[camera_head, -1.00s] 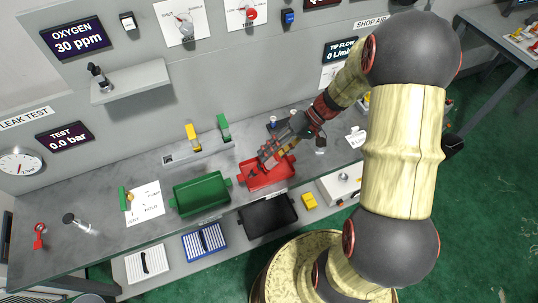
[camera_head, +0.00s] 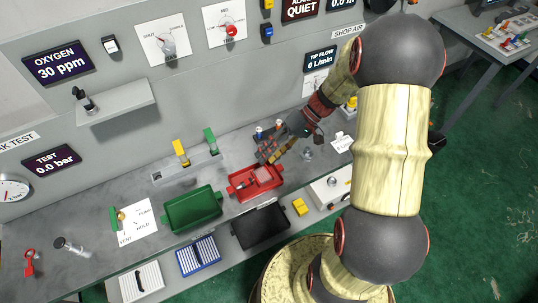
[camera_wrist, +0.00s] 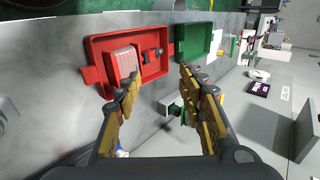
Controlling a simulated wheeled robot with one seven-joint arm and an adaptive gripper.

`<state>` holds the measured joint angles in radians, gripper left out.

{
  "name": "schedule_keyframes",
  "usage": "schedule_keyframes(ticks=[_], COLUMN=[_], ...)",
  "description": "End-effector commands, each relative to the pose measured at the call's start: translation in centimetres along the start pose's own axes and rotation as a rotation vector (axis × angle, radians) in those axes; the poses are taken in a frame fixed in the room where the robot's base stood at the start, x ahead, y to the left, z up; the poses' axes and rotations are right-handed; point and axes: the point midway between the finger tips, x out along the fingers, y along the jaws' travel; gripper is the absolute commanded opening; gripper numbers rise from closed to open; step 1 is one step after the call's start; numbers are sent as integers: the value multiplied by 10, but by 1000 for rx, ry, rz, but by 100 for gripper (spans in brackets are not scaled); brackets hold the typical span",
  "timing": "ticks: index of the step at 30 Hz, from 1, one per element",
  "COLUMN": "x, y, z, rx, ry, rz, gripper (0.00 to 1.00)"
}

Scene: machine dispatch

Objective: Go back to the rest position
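My gripper (camera_head: 272,150) is open and empty, above the bench just behind the red tray (camera_head: 238,194). In the wrist view my two gripper fingers (camera_wrist: 160,88) stand apart with nothing between them. The red tray also shows ahead of the fingers in that view (camera_wrist: 92,48). It holds a pale ribbed block (camera_wrist: 123,62) and a small dark part (camera_wrist: 153,54). My arm reaches across the right side of the head view and hides part of the bench.
A green tray (camera_head: 192,209) sits left of the red one. A black tray (camera_head: 262,228), a blue rack (camera_head: 198,255) and a yellow block (camera_head: 300,207) are on the lower shelf. Yellow and green upright pieces (camera_head: 180,152) stand behind. A wall shelf (camera_head: 118,103) juts out at left.

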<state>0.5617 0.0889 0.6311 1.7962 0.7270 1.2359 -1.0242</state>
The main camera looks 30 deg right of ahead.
Motion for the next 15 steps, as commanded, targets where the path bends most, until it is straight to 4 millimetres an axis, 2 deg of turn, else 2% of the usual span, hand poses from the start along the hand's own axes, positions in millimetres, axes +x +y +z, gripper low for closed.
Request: schedule_keyframes(ticks=[10, 15], x=[0, 0], y=[0, 5], z=[0, -1], rx=[4, 101], ry=[0, 3], rz=[0, 18], gripper=[40, 40])
